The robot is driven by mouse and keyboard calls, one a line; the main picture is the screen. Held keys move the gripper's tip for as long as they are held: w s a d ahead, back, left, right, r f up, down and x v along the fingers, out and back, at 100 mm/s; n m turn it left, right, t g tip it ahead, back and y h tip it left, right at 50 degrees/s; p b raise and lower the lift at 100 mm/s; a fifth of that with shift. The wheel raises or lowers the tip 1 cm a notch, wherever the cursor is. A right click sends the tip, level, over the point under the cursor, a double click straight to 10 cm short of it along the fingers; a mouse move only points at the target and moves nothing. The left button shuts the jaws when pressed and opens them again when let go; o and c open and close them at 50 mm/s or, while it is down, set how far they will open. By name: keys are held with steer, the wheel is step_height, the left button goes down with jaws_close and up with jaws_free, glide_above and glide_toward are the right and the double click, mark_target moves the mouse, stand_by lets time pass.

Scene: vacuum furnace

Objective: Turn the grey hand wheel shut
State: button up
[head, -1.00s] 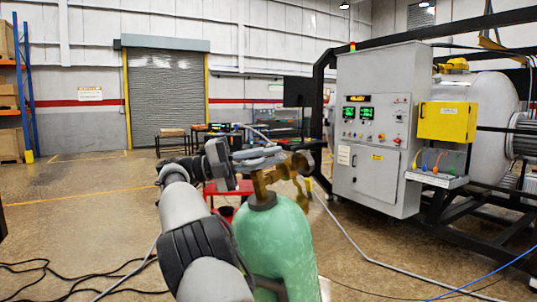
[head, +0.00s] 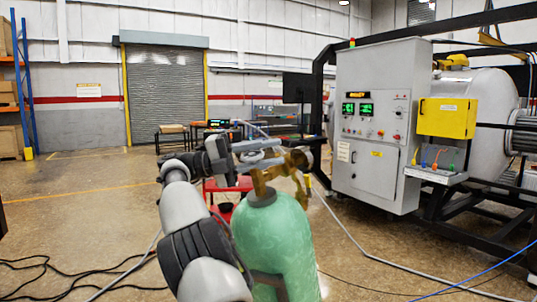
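A green gas cylinder (head: 277,240) stands upright in the middle of the head view. A brass valve (head: 286,172) sits on its top. The grey hand wheel (head: 262,160) is at the valve's upper end, mostly covered by my gripper and hard to separate from it. My gripper (head: 262,152) reaches in from the left at the wheel's height, its grey fingers pointing right, at or around the wheel. I cannot tell whether the fingers are closed on the wheel or only beside it.
A red cart (head: 222,190) stands behind the cylinder. A grey control cabinet (head: 375,125) with a yellow box (head: 447,117) is at the right, by the furnace vessel (head: 478,80). Cables (head: 75,275) lie on the floor. Open floor (head: 80,190) is at the left.

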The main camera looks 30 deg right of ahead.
mark_target(246, 154)
steer(key=p+v, duration=0.2)
steer(key=p, duration=0.1)
steer(key=r+p+v, duration=0.1)
steer(key=p+v, duration=0.2)
steer(key=shift+a, duration=0.1)
steer(key=shift+w+a+p, duration=0.25)
steer(key=shift+p, duration=0.65)
steer(key=a+p, duration=0.1)
steer(key=p, duration=0.2)
steer(key=shift+w+f+p, duration=0.3)
steer(key=shift+w+a+f+p, duration=0.1)
steer(key=shift+a+f+p, duration=0.15)
steer(key=shift+f+p, duration=0.25)
steer(key=shift+r, duration=0.1)
